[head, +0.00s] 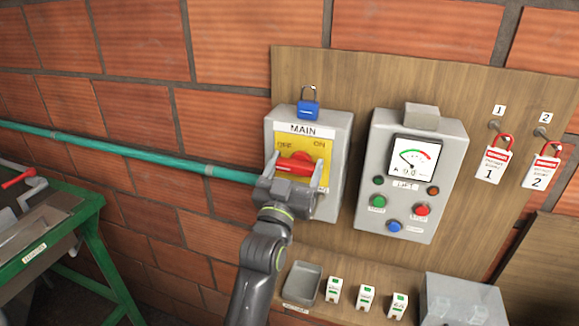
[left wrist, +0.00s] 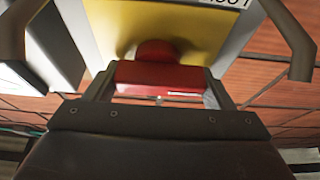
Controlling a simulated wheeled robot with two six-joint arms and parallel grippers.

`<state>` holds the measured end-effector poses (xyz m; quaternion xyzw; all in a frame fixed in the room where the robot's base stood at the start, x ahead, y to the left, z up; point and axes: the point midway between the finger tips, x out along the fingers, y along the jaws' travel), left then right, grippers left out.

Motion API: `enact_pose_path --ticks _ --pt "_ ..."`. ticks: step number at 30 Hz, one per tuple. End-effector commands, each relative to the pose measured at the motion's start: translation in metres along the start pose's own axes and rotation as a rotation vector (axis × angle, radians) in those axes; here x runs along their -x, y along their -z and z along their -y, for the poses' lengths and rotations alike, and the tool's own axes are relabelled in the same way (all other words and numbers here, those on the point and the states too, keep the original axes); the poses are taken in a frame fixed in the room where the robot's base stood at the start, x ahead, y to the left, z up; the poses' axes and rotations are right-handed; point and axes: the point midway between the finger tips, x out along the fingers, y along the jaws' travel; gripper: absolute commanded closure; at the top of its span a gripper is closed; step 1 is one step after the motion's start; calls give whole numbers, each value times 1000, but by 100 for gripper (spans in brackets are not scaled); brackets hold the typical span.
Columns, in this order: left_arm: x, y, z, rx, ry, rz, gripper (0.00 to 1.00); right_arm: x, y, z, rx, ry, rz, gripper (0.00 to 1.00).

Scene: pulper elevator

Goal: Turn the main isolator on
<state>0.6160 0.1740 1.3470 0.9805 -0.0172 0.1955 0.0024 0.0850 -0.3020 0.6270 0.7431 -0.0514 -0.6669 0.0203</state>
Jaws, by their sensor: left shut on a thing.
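The main isolator (head: 340,135) is a grey box labelled MAIN, mounted on a wooden board. In the left wrist view the red handle (left wrist: 160,76) sits between the two fingers, in front of the yellow plate (left wrist: 150,25). The fingers hide part of the plate. My right gripper is not in view.
A blue padlock (head: 308,110) is above the isolator. A LIFT control box (head: 375,205) with a dial and buttons is close on the right. Tags 1 (head: 492,165) and 2 (head: 541,171) hang farther right. A tray (head: 303,283) and small labelled blocks are below.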

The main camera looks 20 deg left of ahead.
Motion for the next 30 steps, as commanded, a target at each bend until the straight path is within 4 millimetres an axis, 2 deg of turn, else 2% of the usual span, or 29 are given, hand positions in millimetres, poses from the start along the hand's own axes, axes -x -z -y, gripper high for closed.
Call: enact_pose_path --ticks 11,30 --pt "1 -3 1 -124 -51 -2 46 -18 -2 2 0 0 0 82" --pt "1 0 0 -668 -273 -4 46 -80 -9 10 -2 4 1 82"
